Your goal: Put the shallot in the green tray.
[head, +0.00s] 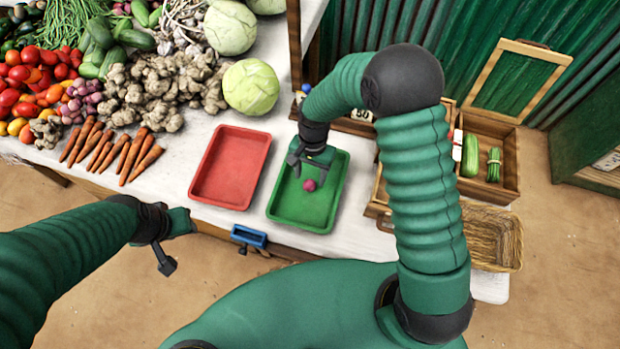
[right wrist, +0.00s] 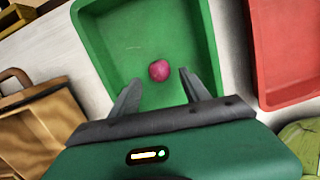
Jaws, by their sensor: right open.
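The shallot (head: 310,185) is small, round and reddish purple. It lies in the green tray (head: 294,217), on its floor. The right wrist view also shows the shallot (right wrist: 159,70) inside the green tray (right wrist: 98,28), just beyond my right fingertips and apart from them. My right gripper (right wrist: 155,82) is open and empty, with its fingers apart over the tray. In the head view my right gripper (head: 312,170) reaches down into the tray's upper part. My left gripper (head: 180,245) is at the lower left, off the table's front edge; its jaws are not clear.
A red tray (head: 231,167) stands empty to the left of the green one. Carrots (head: 110,150), ginger (head: 150,90) and cabbages (head: 250,87) fill the table's left. A wooden crate (head: 490,150) and a wicker basket (head: 492,238) are on the right. A blue item (head: 248,236) is at the front edge.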

